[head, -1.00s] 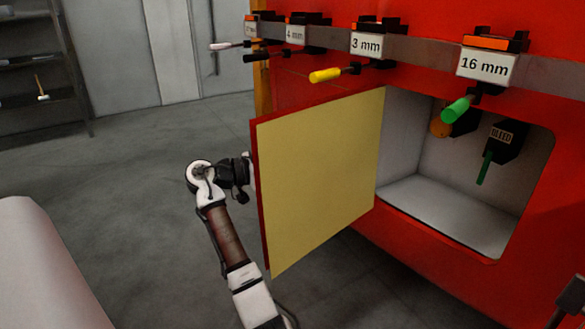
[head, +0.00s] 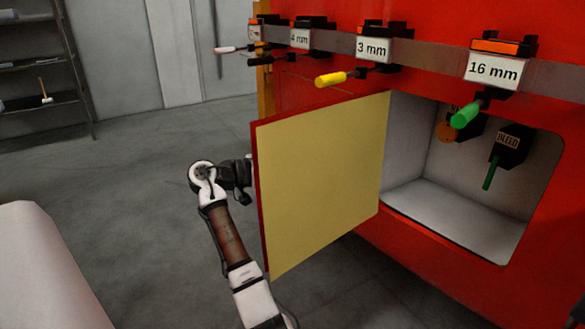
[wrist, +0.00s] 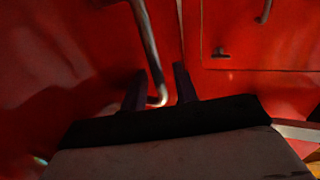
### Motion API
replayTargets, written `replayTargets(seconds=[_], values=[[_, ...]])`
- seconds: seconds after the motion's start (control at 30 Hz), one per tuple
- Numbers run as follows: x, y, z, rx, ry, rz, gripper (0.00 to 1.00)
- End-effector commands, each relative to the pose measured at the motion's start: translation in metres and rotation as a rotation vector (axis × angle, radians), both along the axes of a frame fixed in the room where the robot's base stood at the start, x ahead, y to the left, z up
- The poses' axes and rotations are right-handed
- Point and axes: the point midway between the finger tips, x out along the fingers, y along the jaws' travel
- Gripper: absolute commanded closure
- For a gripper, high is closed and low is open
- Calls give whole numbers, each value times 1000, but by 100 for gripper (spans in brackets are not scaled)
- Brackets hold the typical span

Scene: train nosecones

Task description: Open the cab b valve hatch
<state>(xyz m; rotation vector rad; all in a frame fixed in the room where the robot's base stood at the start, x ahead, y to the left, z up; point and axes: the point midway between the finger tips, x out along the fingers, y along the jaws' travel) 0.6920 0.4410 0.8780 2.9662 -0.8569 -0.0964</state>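The cab b valve hatch (head: 320,185) stands swung open at the left of its recess in the red body, its pale yellow inner face toward the head camera. Inside the recess (head: 455,212) hang an orange round-ended valve handle (head: 446,131) and a green-handled valve marked BLEED (head: 490,172). My gripper is behind the hatch in the head view, where its fingers are hidden. In the wrist view my gripper (wrist: 160,88) has its two dark fingers apart, with a bent metal bar handle (wrist: 150,50) between them on a red surface. Gaps show beside the bar.
Above the recess a grey rail carries labelled tags, 16 mm (head: 493,70) and 3 mm (head: 373,48) among them, with coloured handles jutting out. A pale rounded body (head: 45,265) is at the lower left. Grey floor (head: 120,170) lies clear left of the hatch.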

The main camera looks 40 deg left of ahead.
Motion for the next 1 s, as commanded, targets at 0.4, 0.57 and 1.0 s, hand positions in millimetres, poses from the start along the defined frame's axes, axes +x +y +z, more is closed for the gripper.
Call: replayTargets(seconds=[0.4,0.57,1.0], values=[[-34,22,2,1,-3,4,70],[-66,43,4,-1,-2,4,70],[-116,73,6,0,0,0,70]])
